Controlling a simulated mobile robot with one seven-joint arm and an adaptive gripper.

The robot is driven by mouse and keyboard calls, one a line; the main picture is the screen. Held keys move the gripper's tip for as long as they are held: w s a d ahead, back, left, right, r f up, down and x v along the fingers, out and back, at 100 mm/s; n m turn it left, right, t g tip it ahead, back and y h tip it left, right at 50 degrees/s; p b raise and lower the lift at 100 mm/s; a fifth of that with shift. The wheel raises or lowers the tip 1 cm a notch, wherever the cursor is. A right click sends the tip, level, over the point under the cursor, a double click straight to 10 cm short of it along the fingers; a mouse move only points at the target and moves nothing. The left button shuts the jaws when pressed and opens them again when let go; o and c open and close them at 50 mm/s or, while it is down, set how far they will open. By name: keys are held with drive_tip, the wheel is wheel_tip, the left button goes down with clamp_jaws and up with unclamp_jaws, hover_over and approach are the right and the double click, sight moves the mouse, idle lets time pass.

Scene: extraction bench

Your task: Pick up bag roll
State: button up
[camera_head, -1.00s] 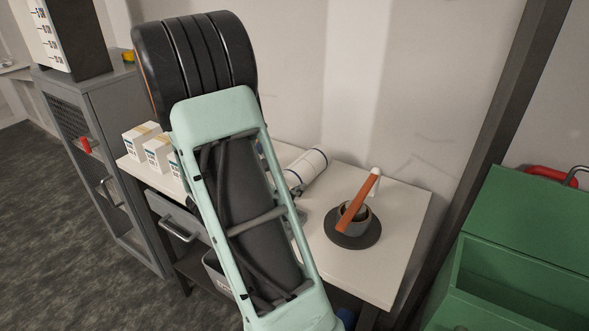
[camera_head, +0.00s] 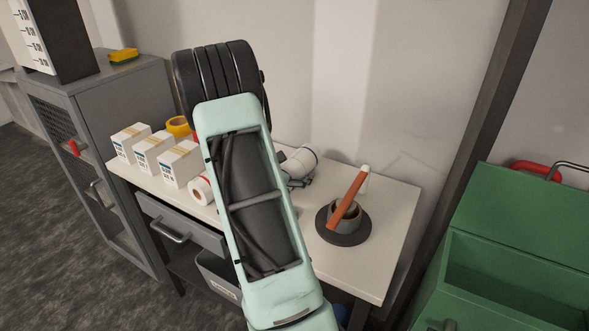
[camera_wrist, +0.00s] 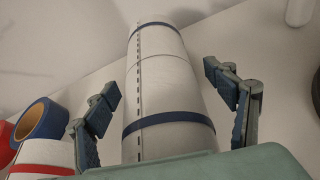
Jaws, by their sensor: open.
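The bag roll is a white cylinder with dark blue bands and a dashed line along it. In the wrist view the bag roll (camera_wrist: 165,75) lies lengthwise on the white bench, between the two fingers of my gripper (camera_wrist: 160,82). The fingers are open, one on each side, and look apart from it. In the head view only one end of the bag roll (camera_head: 301,158) shows beside my arm. The rest of it is hidden, and so is most of my gripper.
A blue tape roll (camera_wrist: 42,119) and a white-and-red roll (camera_wrist: 44,156) lie left of my gripper. White boxes (camera_head: 154,150) stand at the bench's left. The bench (camera_head: 388,205) is clear further right.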

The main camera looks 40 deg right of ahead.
drive_tip(key=c, duration=1.5)
drive_tip(key=shift+r, duration=0.2)
